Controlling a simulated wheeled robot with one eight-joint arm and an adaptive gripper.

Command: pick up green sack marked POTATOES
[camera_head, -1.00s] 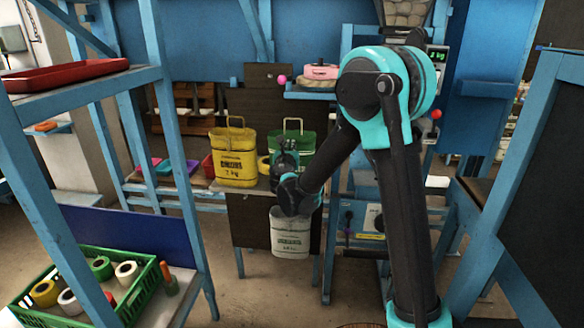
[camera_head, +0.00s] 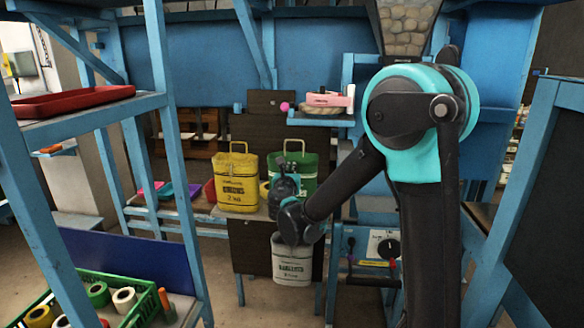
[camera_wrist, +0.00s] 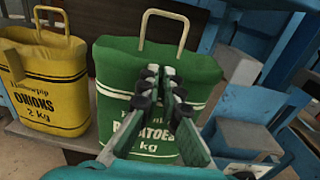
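The green sack (camera_head: 309,166) stands upright on a ledge, with a tan loop handle on top. My arm partly covers it in the head view. In the wrist view the green sack (camera_wrist: 112,72) fills the middle, and its label reads as POTATOES, partly hidden by my fingers. My gripper (camera_wrist: 160,73) points at its front face. The fingers show a narrow gap with nothing held between them. Whether the tips touch the sack cannot be told. In the head view my gripper (camera_head: 285,166) is small and dark in front of the sack.
A yellow ONIONS sack (camera_head: 237,182) stands close to the left of the green one. A whitish sack (camera_head: 292,262) is lower down, below my arm. A small shelf with a pink item (camera_head: 327,100) is above right. Blue posts stand on both sides.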

